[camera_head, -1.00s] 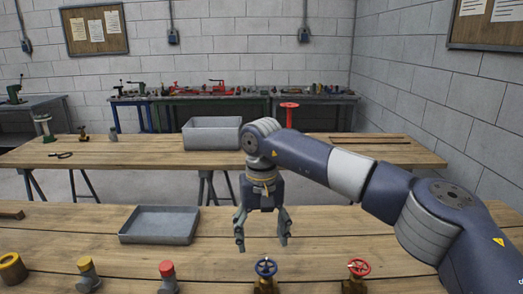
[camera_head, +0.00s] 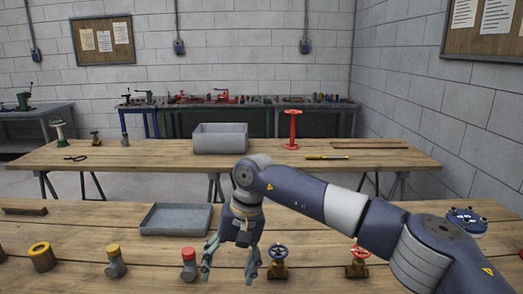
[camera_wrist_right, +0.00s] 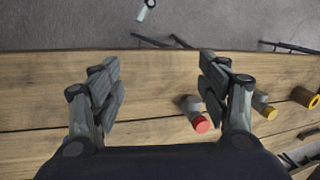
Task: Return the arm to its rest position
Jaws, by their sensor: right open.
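My right arm comes in from the right in the head view. Its gripper (camera_head: 231,270) points down over the near wooden table (camera_head: 90,222), with its fingers apart and nothing between them. It hangs between a red-capped fitting (camera_head: 189,262) on its left and a blue-wheeled valve (camera_head: 278,262) on its right. In the right wrist view the open gripper (camera_wrist_right: 160,90) shows bare tabletop and floor between its fingers. The red-capped fitting (camera_wrist_right: 200,123) lies close beside one finger there. My left gripper is not in view.
A grey tray (camera_head: 176,219) stands behind the gripper. A red-wheeled valve (camera_head: 357,262) is under my forearm. A yellow-capped fitting (camera_head: 115,262) and a yellow ring fitting (camera_head: 42,257) stand left. The far table holds a grey bin (camera_head: 220,139) and a red stand (camera_head: 292,130).

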